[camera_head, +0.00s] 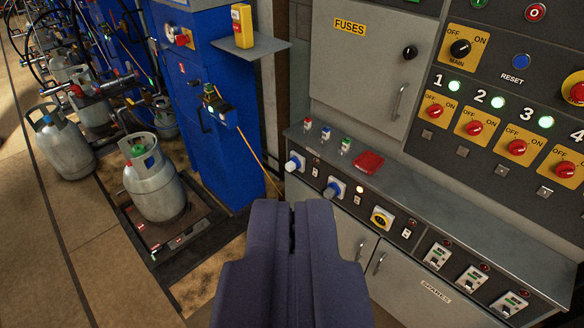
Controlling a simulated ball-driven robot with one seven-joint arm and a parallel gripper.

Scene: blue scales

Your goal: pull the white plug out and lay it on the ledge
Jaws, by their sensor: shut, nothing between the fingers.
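A white plug (294,162) sits in the sloped front strip of the grey control cabinet, at the left end of a row. A yellow socket (382,218) with an open face is further right. The grey ledge (430,199) runs above this row. My gripper (292,207) is shut and empty, low in the middle of the view. It appears just below and left of the second plug, apart from both plugs; its depth is hard to tell.
On the ledge are several small coloured-top fuses (325,133) and a red item (368,162); the ledge to the right is clear. A fuse door (365,75) and a switch panel (500,110) rise behind. Blue scales (215,130) and gas cylinders (153,185) stand left.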

